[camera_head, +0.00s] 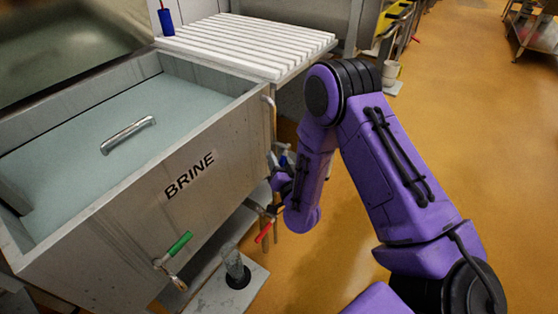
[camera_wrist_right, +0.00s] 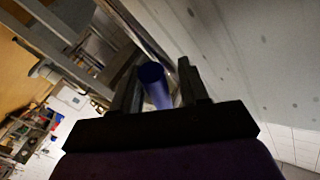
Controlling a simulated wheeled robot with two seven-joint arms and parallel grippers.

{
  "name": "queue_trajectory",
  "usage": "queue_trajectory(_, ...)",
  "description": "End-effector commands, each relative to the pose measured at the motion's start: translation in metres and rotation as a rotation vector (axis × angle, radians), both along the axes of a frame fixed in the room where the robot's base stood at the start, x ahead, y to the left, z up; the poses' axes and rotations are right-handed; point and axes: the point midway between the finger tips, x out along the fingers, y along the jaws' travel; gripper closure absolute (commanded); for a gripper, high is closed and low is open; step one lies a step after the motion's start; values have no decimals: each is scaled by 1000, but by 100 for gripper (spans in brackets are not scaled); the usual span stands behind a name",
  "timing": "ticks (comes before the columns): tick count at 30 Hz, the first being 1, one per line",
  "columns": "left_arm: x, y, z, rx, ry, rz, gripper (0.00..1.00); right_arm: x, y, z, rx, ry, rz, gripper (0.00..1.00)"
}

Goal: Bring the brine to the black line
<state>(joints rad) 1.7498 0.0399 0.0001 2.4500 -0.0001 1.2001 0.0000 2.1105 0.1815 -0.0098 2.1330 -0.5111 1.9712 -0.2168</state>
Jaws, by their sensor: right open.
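The grey metal tank marked BRINE (camera_head: 215,150) stands at the left in the head view, with pale blue-green brine (camera_head: 90,115) inside. My right gripper (camera_head: 281,180) is beside the tank's right end, partly hidden by my purple arm. In the right wrist view my right gripper (camera_wrist_right: 158,88) is open, and a blue cylindrical handle (camera_wrist_right: 152,76) shows between its fingers. I cannot tell whether they touch it. My left gripper is out of view.
A clear cylinder (camera_head: 235,264) stands on a low plate below the tank front. A metal bar (camera_head: 128,135) lies in the tank. A white slatted rack (camera_head: 245,45) is behind the tank. Open orange floor (camera_head: 480,130) lies to the right.

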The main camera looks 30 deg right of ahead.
Motion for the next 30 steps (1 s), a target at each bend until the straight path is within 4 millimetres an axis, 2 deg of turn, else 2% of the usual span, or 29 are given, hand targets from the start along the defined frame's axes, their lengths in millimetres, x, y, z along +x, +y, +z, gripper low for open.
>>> queue_trajectory(5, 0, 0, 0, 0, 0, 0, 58, 0, 0, 0, 0, 0, 0, 56)
queue_trajectory(9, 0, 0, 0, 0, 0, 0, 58, 0, 0, 0, 0, 0, 0, 100)
queue_trajectory(20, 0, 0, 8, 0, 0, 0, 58, -1, 1, 3, 27, 12, -1, 100)
queue_trajectory(26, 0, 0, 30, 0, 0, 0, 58, -3, 5, 9, 116, 51, -2, 100)
queue_trajectory(30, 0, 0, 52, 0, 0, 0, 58, -5, 9, 14, 218, 94, -1, 100)
